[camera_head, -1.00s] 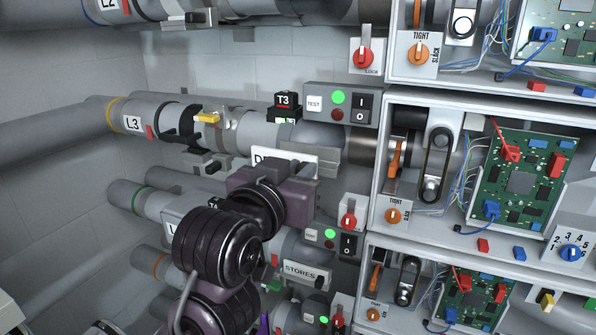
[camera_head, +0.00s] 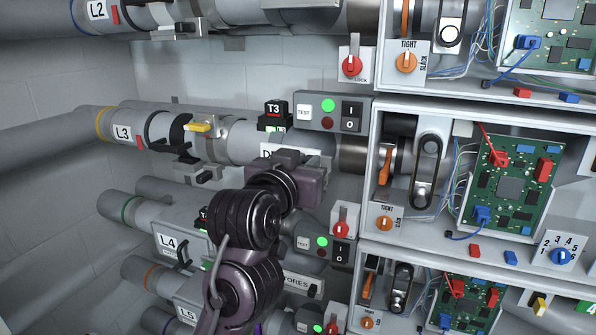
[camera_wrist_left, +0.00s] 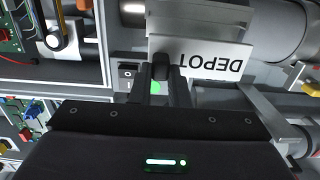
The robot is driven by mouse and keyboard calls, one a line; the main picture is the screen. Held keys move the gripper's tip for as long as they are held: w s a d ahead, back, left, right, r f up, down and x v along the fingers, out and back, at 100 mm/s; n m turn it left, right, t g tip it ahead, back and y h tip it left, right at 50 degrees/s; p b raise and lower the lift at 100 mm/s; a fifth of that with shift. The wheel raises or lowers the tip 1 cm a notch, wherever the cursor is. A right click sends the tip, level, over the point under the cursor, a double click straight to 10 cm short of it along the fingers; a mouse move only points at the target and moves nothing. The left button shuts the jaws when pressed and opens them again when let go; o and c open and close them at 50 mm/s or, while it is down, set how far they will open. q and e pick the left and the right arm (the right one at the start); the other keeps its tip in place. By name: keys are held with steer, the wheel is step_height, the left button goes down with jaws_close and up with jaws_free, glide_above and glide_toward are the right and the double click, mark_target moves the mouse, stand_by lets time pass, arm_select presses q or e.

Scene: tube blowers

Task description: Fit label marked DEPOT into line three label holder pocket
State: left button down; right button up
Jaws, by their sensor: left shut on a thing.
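The white label marked DEPOT (camera_wrist_left: 218,62) is between the fingertips of my left gripper (camera_wrist_left: 167,72) in the wrist view, its text upside down there. A grey metal piece (camera_wrist_left: 200,18), apparently the label holder, lies right by the label's far edge. I cannot tell whether the label's edge is inside its pocket. In the head view my left gripper (camera_head: 298,172) is shut in front of the L3 line (camera_head: 245,141) and hides most of the label (camera_head: 270,153); only its top and a "D" show. The holder is largely hidden there. My right gripper is not in view.
Above the label are the T3 block (camera_head: 273,113) and a switch box (camera_head: 332,111) with a green light. A red lock knob (camera_head: 341,229) and the STORES label (camera_head: 300,283) are below. An open cabinet (camera_head: 368,150) with circuit boards stands to the right.

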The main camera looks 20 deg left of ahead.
arm_select(q)
steer(key=w, duration=0.4)
steer(key=shift+w+d, duration=0.1)
steer(key=shift+d, duration=0.05)
steer(key=shift+f+b, duration=1)
steer(key=shift+f, duration=0.35)
steer(key=shift+f, duration=0.35)
steer(key=c, duration=1.3)
jaws_free()
steer(key=s+b, duration=0.1)
steer(key=s, duration=0.7)
steer(key=shift+r+b, duration=0.15)
steer(key=shift+b, duration=0.2)
